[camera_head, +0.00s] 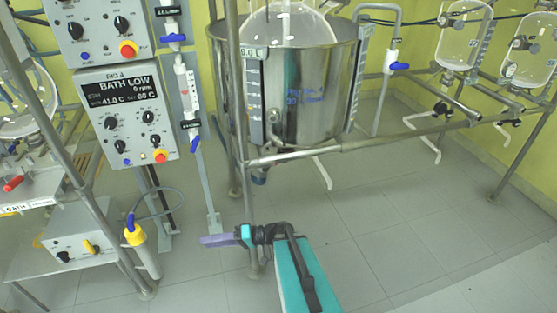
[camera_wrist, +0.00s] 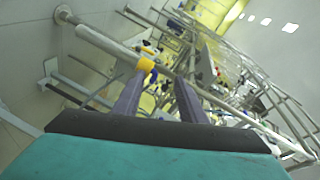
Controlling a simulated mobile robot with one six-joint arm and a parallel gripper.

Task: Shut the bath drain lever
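The steel bath vessel (camera_head: 310,95) stands in a tube frame in the head view, its level display reading 0.0 L. A small blue part (camera_head: 260,179) hangs under its lower left side; whether it is the drain lever I cannot tell. A red lever (camera_head: 13,184) sits at the far left, above a plate (camera_head: 22,206) whose lettering seems to read BATH. My gripper (camera_head: 203,241) is low over the floor, in front of the frame, below and left of the vessel, apart from both levers. In the wrist view its two purple fingers (camera_wrist: 160,80) are spread with nothing clearly between them.
Frame legs (camera_head: 252,215) and a horizontal rail (camera_head: 350,147) stand close to my gripper. A control panel (camera_head: 125,115) reads BATH LOW. A yellow-topped cylinder (camera_head: 140,245) stands at left. Blue-handled valves (camera_head: 399,66) sit around. The floor at right is clear.

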